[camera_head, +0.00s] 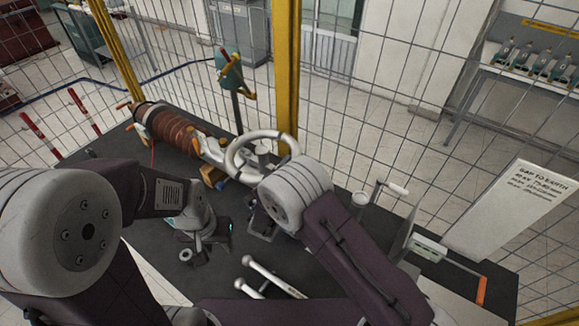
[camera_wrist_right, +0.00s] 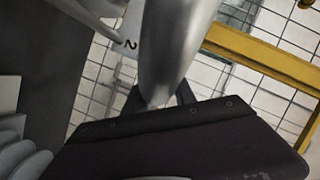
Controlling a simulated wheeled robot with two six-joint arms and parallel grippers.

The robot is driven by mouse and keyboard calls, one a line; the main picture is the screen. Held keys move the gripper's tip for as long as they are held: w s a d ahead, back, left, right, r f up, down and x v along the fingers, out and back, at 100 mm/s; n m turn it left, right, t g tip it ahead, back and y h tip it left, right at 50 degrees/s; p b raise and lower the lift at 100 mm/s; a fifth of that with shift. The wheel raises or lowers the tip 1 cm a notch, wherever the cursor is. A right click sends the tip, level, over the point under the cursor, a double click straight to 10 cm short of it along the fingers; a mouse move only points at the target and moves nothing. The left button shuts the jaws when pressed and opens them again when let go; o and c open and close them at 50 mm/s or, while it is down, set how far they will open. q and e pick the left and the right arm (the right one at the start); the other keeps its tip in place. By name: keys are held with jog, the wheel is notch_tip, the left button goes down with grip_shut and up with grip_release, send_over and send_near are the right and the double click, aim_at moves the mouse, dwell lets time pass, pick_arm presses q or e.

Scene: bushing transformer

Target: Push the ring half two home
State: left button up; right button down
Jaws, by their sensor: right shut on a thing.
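The silver ring (camera_head: 262,137) stands in an arc at the end of the brown ribbed bushing (camera_head: 175,130), in the middle of the head view. In the right wrist view, a curved silver tube, ring half two (camera_wrist_right: 172,45), fills the upper middle, beside a pale tag marked 2 (camera_wrist_right: 131,43). My right gripper (camera_wrist_right: 160,98) is shut on this tube; in the head view my right wrist hides its fingers. Whether the ring half is fully seated cannot be seen. My left gripper (camera_head: 200,243) points down over the dark table, away from the ring; its finger gap is unclear.
A sign board (camera_head: 520,205) stands at the right. A yellow post (camera_head: 285,75) and mesh fence close off the back.

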jog(key=shift+f, duration=0.45)
jog(key=c, duration=0.9)
grip_release()
jog(key=shift+s+a+b, duration=0.15)
jog(key=shift+s+b, duration=0.2)
jog(key=shift+b, duration=0.1)
jog(key=b+v, duration=0.2)
jog(key=v, duration=0.6)
jog(key=shift+s+r, duration=0.15)
